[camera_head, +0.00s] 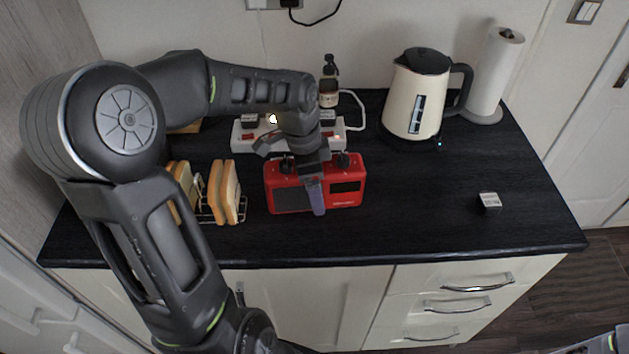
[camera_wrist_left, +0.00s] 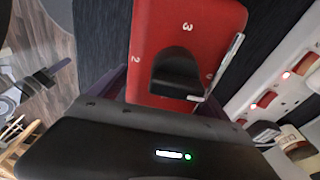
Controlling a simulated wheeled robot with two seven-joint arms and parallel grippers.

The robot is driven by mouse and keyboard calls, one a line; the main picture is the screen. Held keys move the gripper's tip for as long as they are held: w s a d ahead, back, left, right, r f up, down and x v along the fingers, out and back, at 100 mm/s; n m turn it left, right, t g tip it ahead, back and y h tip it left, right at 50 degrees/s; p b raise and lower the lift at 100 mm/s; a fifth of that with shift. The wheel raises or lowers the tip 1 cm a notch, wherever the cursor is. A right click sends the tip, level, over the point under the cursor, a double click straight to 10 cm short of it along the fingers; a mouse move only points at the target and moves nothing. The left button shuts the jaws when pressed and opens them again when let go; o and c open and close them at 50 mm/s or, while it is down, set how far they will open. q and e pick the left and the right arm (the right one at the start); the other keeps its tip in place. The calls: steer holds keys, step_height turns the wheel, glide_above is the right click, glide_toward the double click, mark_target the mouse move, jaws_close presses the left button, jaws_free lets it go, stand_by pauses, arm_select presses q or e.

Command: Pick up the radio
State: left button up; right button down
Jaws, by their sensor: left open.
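The red radio (camera_head: 347,185) stands on the black worktop, with a dark speaker panel and a dark display on its front. My left gripper (camera_head: 312,186) is over it from above, open. One finger hangs down in front of the radio's face; the other finger is hidden in the head view. In the left wrist view, the red radio (camera_wrist_left: 188,35) fills the upper middle close to the gripper, with a dark knob and white numerals. Whether the fingers touch it cannot be told. My right gripper is not in view.
A toast rack (camera_head: 212,208) with bread slices stands left of the radio. A cream kettle (camera_head: 410,100) and paper towel roll (camera_head: 498,75) stand back right. A small cube (camera_head: 489,203) lies right; worktop between is clear.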

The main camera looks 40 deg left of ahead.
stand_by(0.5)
arm_select(q)
jaws_close()
stand_by(0.8)
steer(key=shift+r, duration=0.1)
